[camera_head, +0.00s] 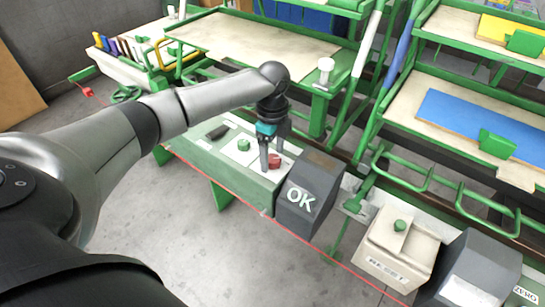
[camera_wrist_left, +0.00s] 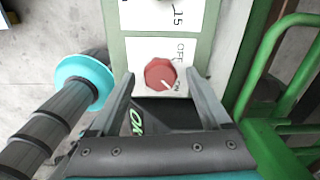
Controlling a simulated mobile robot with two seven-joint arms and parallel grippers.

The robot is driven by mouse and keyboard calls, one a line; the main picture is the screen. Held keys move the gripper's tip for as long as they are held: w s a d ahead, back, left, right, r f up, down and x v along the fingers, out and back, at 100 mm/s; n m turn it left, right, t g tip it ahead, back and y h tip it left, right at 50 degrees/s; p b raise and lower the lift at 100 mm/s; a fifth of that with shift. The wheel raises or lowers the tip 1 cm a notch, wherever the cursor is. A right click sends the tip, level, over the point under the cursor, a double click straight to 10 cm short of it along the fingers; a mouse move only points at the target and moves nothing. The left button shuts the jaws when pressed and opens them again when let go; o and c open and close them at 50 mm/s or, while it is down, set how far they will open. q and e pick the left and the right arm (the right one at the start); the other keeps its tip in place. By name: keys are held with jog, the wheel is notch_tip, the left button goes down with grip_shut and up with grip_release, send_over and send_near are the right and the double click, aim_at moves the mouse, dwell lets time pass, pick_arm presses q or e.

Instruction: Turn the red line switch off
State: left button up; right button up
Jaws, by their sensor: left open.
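The red line switch (camera_wrist_left: 160,74) is a round knob on a white plate labelled OFF and ON. Its white mark points to the lower right, toward ON. In the head view the red switch (camera_head: 275,161) sits near the right end of a green control box (camera_head: 222,157). My left gripper (camera_head: 272,152) is over it, pointing down. In the wrist view the fingers of my left gripper (camera_wrist_left: 159,80) are open, one on each side of the knob, with visible gaps. I cannot tell how far the fingertips are above the plate. My right gripper is not in view.
A dark box marked OK (camera_head: 310,192) stands just right of the switch. A green knob (camera_head: 243,145) is on the same control box. A beige RESET box (camera_head: 398,245) is farther right. Green rack frames (camera_head: 350,130) stand behind. Grey floor is open in front.

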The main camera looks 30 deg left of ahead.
pick_arm(q)
jog(key=shift+f, duration=0.25)
grip_shut()
dwell(0.6)
